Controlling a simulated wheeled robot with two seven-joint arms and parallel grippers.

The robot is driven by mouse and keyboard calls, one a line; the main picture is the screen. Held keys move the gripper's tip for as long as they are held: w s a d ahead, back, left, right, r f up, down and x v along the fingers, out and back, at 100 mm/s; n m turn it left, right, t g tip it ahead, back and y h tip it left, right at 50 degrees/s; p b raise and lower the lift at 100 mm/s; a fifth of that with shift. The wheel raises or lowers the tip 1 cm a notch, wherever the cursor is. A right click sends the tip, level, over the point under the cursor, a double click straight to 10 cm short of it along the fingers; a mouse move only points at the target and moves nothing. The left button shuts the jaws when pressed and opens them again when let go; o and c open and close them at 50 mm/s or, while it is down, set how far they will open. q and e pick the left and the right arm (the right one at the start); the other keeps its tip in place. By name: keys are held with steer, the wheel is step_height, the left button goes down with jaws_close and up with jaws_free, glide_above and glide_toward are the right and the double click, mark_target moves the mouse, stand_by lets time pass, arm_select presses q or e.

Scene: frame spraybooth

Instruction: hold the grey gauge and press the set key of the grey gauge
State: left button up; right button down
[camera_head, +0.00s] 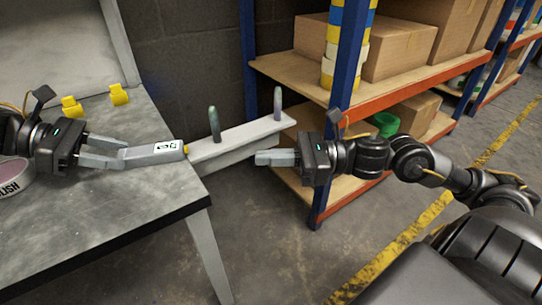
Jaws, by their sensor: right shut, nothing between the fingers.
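The grey gauge (143,156) is a long grey body with a small white-and-black display and a yellow tip (186,149) at its right end. My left gripper (121,156) has its fingers on either side of the gauge's left end and holds it level above the table's right edge. My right gripper (296,158) is shut and empty, with its fingers pointing left, to the right of the gauge and apart from it. I cannot make out which part of the gauge is the set key.
A pale rail (240,138) with two upright pegs extends right, behind the gauge and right gripper. A shelf (400,82) with boxes stands behind. The floor in front is clear.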

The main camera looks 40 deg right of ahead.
arm_select(q)
steer(key=o, duration=0.4)
steer(key=v, duration=1.2)
steer(key=shift+f, duration=0.1)
